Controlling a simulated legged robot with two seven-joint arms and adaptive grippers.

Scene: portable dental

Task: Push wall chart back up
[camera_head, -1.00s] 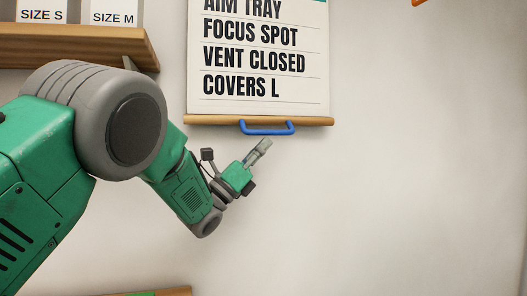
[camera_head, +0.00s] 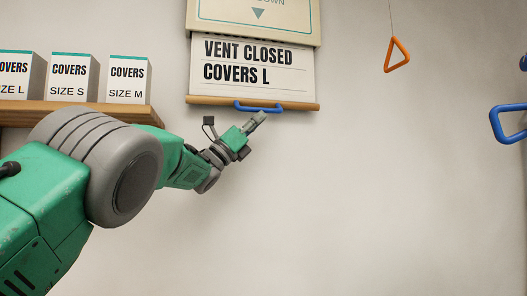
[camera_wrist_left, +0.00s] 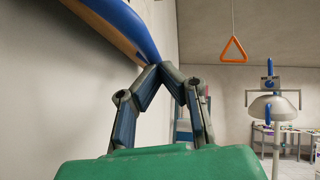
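The white wall chart (camera_head: 250,62) hangs from a cream case (camera_head: 254,29), with only the lines "VENT CLOSED" and "COVERS L" showing below it. A wooden bar (camera_head: 215,101) with a blue handle (camera_head: 242,106) forms its lower edge. My left gripper (camera_head: 260,117) is just under the handle, pointing up and right. In the left wrist view its fingertips (camera_wrist_left: 163,68) meet just below the blue handle (camera_wrist_left: 125,22); the fingers look shut with nothing between them. The tips seem to touch the handle's underside. My right gripper is not in view.
A wooden shelf (camera_head: 75,113) with several "COVERS" boxes (camera_head: 126,82) is at the left, behind my arm. An orange triangle pull (camera_head: 397,56) hangs on a cord at the right. A blue handle (camera_head: 500,125) shows at the right edge. The wall below the chart is bare.

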